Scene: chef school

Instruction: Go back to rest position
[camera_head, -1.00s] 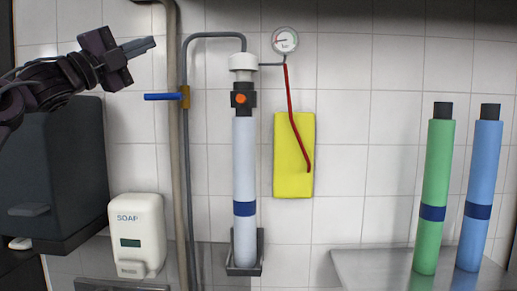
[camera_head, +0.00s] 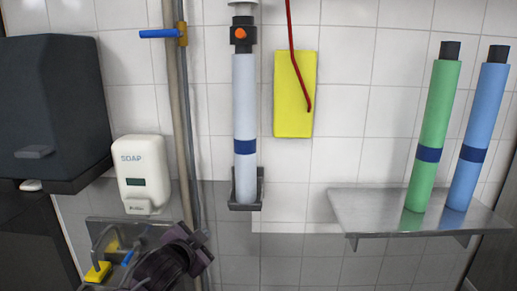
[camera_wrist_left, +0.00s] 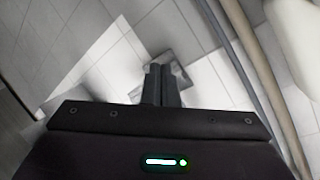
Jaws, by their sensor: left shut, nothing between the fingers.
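My left gripper (camera_head: 190,246) shows low in the head view, left of the middle, in front of the lower wall. It is dark purple and black, and its fingers are hard to make out there. In the left wrist view its two dark fingers (camera_wrist_left: 161,84) lie together, shut, with nothing between them. They point toward grey and white tiled surfaces. My right gripper is in neither view.
A soap dispenser (camera_head: 142,174) and a metal rack (camera_head: 103,231) with a yellow item are close to my left arm. Pipes (camera_head: 186,120) run down the wall nearby. A white filter cylinder (camera_head: 244,105) hangs at centre. A metal shelf (camera_head: 375,215) holds green and blue cylinders.

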